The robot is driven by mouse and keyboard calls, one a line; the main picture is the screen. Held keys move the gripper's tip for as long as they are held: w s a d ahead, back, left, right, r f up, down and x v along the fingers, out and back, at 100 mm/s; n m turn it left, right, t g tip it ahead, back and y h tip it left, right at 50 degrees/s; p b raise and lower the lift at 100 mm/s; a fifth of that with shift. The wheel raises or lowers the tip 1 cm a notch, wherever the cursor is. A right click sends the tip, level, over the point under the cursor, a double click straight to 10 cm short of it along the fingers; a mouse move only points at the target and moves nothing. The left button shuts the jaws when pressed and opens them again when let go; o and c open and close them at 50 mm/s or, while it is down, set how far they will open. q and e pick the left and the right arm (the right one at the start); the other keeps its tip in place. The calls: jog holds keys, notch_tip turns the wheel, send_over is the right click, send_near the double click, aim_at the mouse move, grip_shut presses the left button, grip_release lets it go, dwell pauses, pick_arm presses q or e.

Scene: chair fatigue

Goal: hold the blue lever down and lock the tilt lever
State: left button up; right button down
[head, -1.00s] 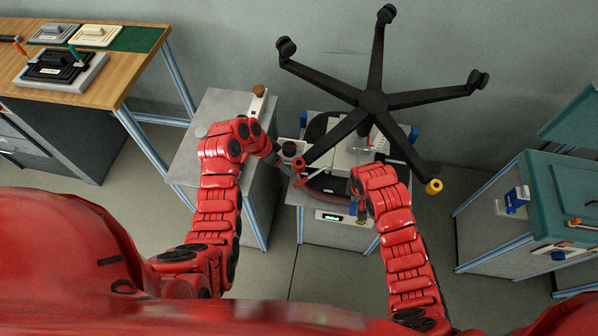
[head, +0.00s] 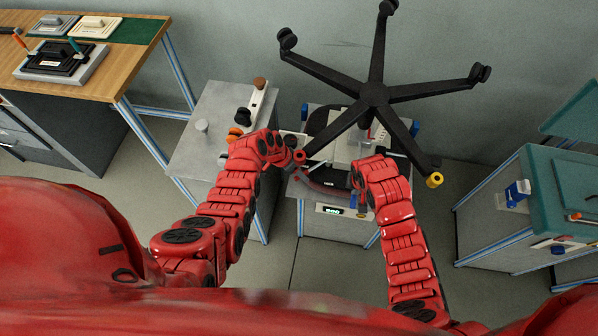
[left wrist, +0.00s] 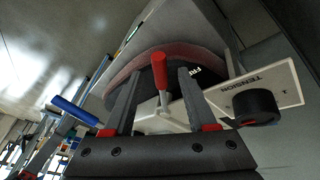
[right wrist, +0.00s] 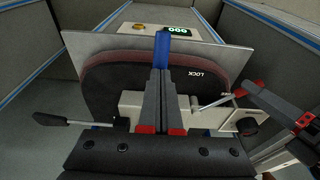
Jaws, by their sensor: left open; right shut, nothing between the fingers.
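The red-handled tilt lever (left wrist: 161,72) stands between the two spread fingers of my left gripper (left wrist: 155,85) in the left wrist view, with gaps on both sides. Its thin rod and red handle (right wrist: 243,91) also show at the right of the right wrist view. My right gripper (right wrist: 162,75) is shut and empty, with its tips over the blue lever (right wrist: 162,45); I cannot tell whether they touch. The blue handle also shows in the left wrist view (left wrist: 75,108). LOCK is printed on the dark seat (right wrist: 115,75), and part of FREE shows in the left wrist view.
The upturned chair's five-star base (head: 373,95) spreads above both grippers. A black tension knob (left wrist: 255,105) is close to my left gripper. A black lever (right wrist: 50,119) sticks out left in the right wrist view. A grey cabinet (head: 203,150) stands left, a teal-topped bench (head: 555,190) right.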

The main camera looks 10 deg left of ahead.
pick_arm(q)
grip_shut()
dwell(1.4)
